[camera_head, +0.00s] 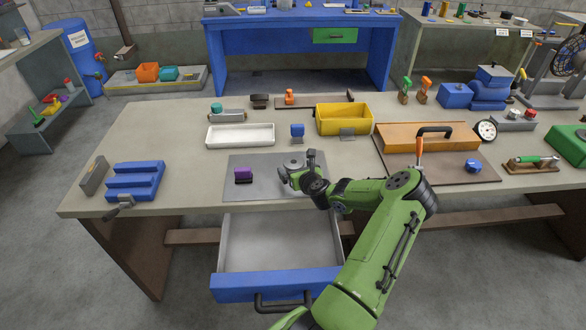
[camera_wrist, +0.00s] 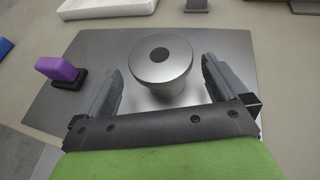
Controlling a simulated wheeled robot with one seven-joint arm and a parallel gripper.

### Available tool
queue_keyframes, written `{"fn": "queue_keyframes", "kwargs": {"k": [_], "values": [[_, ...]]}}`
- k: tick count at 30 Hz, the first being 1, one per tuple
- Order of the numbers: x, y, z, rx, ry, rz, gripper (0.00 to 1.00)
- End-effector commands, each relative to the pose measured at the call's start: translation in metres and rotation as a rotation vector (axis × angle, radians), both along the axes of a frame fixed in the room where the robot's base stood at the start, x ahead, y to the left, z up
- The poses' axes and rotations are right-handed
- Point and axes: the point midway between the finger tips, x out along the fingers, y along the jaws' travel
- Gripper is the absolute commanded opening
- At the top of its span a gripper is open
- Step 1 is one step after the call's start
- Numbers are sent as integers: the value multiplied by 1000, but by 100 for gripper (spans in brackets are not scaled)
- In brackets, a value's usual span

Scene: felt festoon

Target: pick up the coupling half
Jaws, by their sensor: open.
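The coupling half (camera_wrist: 160,57) is a silver-grey metal piece with a wide round flange on top, a dark centre and a narrower body below. It stands upright on a grey metal plate (camera_wrist: 112,52). My gripper (camera_wrist: 162,82) is open, with one finger to the left of the coupling half and one to its right. Gaps show between it and both fingers. In the head view my gripper (camera_head: 291,173) is low over the plate, and the coupling half (camera_head: 294,163) is partly hidden by it.
A purple block on a black base (camera_wrist: 62,72) stands on the plate to the left; it also shows in the head view (camera_head: 243,175). A white tray (camera_head: 240,136), a blue piece (camera_head: 297,130) and a yellow bin (camera_head: 344,119) are behind. An open drawer (camera_head: 275,282) is below the table's front.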

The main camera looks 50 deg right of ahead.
Motion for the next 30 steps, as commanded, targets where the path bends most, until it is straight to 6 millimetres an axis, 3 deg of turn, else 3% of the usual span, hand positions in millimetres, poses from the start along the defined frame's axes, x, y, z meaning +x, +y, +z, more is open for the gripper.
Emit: {"fn": "queue_keyframes", "kwargs": {"k": [8,16,28,30], "values": [[36,-25,-18,-1,0,0,100],[38,-27,-19,-1,2,0,98],[38,-27,-18,-2,1,1,37],[39,-27,-17,-3,-1,1,36]]}}
